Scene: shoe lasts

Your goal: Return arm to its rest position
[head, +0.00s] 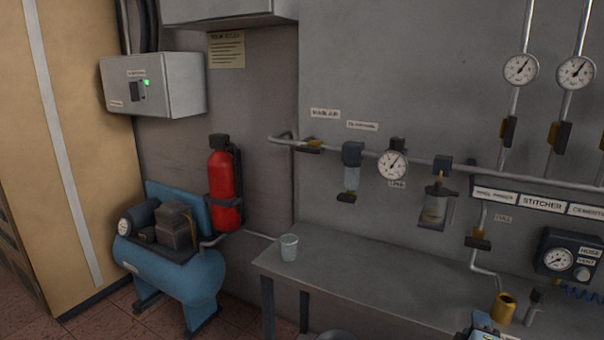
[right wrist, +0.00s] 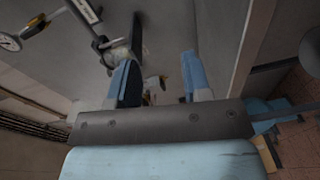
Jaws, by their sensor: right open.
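My right gripper shows in the right wrist view (right wrist: 160,78), with its two blue fingers spread apart and nothing between them. In the head view only a small blue part of my right gripper (head: 482,324) shows at the bottom edge, by the front right of the grey bench (head: 375,282). The rest of that arm is cut off by the frame. My left gripper is in neither view.
A cup (head: 289,247) stands on the bench's left end. A brass-coloured fitting (head: 503,307) is near the bench's right side. Pipes with gauges (head: 393,165) run along the wall. The bench's middle is clear.

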